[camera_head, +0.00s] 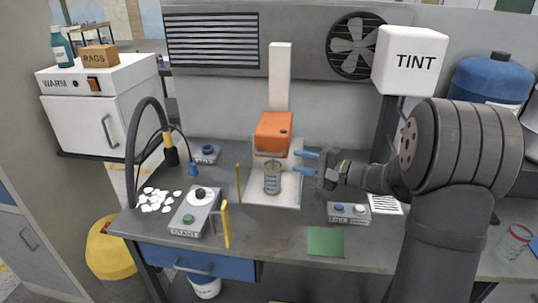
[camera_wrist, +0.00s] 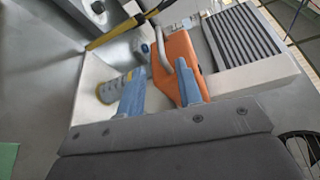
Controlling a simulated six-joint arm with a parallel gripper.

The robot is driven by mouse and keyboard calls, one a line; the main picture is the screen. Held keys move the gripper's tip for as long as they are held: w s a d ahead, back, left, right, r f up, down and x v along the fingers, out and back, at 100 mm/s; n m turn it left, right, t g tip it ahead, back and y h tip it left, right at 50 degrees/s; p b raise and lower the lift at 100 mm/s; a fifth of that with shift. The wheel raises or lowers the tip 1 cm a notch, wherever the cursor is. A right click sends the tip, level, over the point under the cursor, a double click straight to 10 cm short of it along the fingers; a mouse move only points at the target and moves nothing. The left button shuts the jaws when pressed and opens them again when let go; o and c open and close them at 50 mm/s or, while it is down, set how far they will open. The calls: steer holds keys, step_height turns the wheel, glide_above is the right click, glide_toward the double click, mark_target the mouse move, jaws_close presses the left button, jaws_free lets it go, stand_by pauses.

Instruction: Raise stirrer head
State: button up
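The stirrer head (camera_head: 274,130) is an orange block on a white upright column (camera_head: 279,75), with a grey bar handle (camera_head: 268,154) along its lower front. The orange head (camera_wrist: 181,58) and handle (camera_wrist: 161,48) also show in the wrist view. A can with a yellowish label (camera_head: 272,180) stands upright on the white base below the head. It also shows in the wrist view (camera_wrist: 114,88). My gripper (camera_head: 298,163) is open, its two blue fingers pointing left, just right of the handle. In the wrist view the fingers (camera_wrist: 160,84) are apart; nothing is visibly gripped.
Yellow posts (camera_head: 226,224) stand left of the base. A grey button box (camera_head: 194,212) and white pieces (camera_head: 157,200) lie further left. Another button box (camera_head: 348,212) and a green mat (camera_head: 325,241) are at front right. The TINT box (camera_head: 408,60) hangs above right.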

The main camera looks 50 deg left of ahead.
mark_target(273, 155)
steer(key=x, duration=1.1)
steer(key=shift+a, duration=0.15)
jaws_close()
